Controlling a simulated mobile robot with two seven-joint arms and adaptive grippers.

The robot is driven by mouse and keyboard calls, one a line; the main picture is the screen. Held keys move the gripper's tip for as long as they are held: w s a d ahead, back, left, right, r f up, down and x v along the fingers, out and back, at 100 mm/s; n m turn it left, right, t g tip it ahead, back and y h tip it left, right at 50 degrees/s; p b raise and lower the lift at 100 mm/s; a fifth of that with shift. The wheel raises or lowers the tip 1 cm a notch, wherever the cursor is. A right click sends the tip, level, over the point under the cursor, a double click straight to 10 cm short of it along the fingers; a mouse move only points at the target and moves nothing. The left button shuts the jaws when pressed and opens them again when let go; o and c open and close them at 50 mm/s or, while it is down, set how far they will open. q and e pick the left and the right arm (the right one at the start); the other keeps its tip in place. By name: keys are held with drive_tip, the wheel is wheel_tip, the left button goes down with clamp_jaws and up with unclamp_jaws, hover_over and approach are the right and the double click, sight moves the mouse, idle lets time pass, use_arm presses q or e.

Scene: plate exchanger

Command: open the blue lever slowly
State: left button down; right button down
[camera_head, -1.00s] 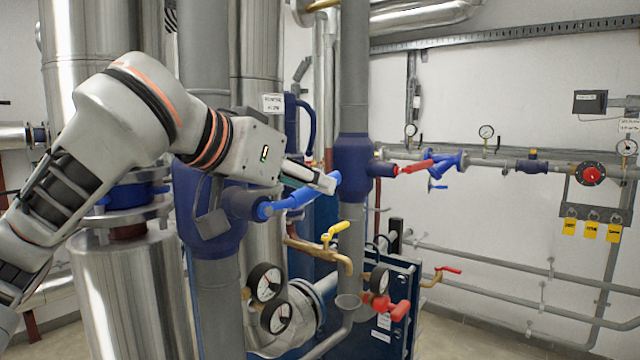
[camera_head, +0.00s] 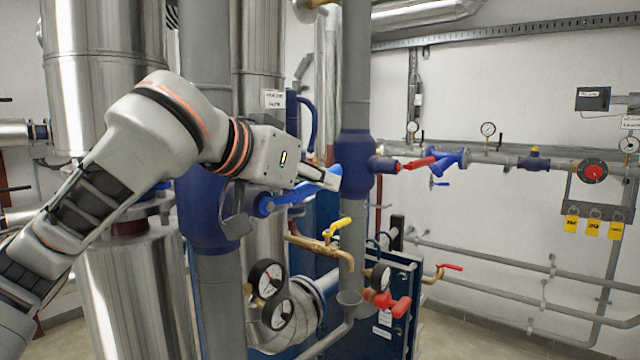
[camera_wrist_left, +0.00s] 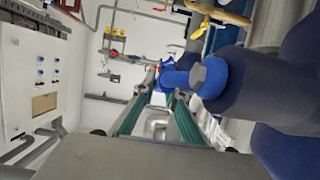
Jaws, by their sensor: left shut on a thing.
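The blue lever (camera_head: 290,197) sits on a blue-clad valve on the thick grey vertical pipe at centre left, and it points right and slightly up. My left gripper (camera_head: 330,179) is shut on the lever near its outer end, and its fingers hide part of the handle. In the left wrist view the gripper's two green-edged fingers (camera_wrist_left: 158,108) reach toward the blue lever (camera_wrist_left: 178,77) beside its round valve hub. My right gripper is not in view.
A yellow-handled tap (camera_head: 336,226) is just below the lever. Pressure gauges (camera_head: 266,277) hang lower down. A second blue-clad pipe (camera_head: 355,165) with a red lever (camera_head: 417,163) stands to the right. The white wall beyond is partly clear.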

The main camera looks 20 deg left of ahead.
use_arm(q)
drive_tip(key=shift+s+r+t, duration=0.1)
drive_tip(key=shift+r+t, duration=0.15)
drive_tip(key=shift+t, duration=0.05)
drive_tip(key=shift+r+b, duration=0.2)
drive_tip(key=shift+b, duration=0.1)
drive_tip(key=shift+r, duration=0.15)
drive_tip(key=c, duration=2.2)
unclamp_jaws()
drive_tip(key=shift+o, duration=0.6)
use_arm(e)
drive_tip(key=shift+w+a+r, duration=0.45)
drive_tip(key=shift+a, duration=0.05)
use_arm(q)
drive_tip(key=shift+s+a, duration=0.1)
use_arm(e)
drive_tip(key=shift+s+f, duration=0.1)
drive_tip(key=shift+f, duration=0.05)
use_arm(q)
drive_tip(key=v, duration=1.2)
drive_tip(key=shift+f, duration=0.25)
